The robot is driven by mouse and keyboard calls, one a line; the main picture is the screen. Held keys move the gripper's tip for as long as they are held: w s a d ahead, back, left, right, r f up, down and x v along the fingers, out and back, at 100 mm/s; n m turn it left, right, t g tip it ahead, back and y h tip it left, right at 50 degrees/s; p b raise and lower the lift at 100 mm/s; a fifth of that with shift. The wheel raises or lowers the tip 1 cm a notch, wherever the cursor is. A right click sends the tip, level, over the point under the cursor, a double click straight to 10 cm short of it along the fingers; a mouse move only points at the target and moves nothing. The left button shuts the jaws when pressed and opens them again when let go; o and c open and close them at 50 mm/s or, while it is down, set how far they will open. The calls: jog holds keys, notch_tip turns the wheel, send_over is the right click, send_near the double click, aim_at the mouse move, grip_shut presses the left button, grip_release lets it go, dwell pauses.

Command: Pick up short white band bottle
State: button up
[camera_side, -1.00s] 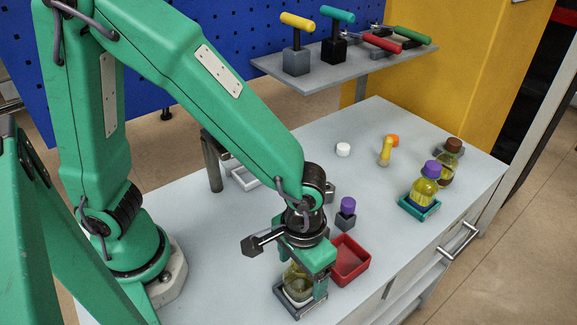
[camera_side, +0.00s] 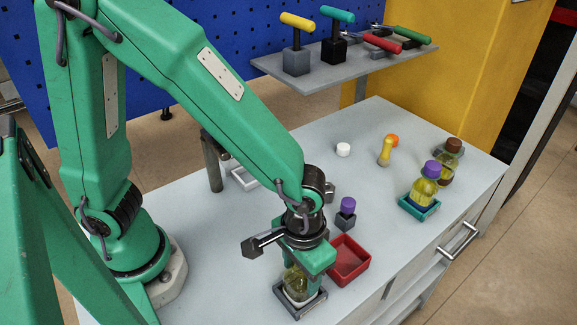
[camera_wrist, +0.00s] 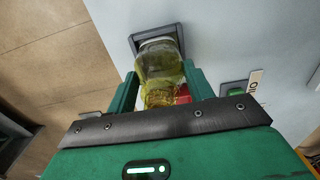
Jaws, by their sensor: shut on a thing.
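The short bottle (camera_side: 295,283) holds yellowish liquid and shows a white band near its base. It stands upright in a dark grey square tray (camera_side: 319,300) at the front of the bench. My gripper (camera_side: 303,279) points down over it, with its fingers shut on its sides. In the wrist view the bottle (camera_wrist: 158,65) is between the two green fingers of my gripper (camera_wrist: 160,88), with its base in the grey tray (camera_wrist: 181,38). My gripper hides the bottle's top in the side view.
A red open bin (camera_side: 349,262) is close beside my gripper. A purple-capped bottle (camera_side: 425,188) stands in a teal tray (camera_side: 419,211); a brown-capped bottle (camera_side: 450,163) is behind it.

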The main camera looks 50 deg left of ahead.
jog(key=shift+r, duration=0.1)
jog(key=shift+r, duration=4.95)
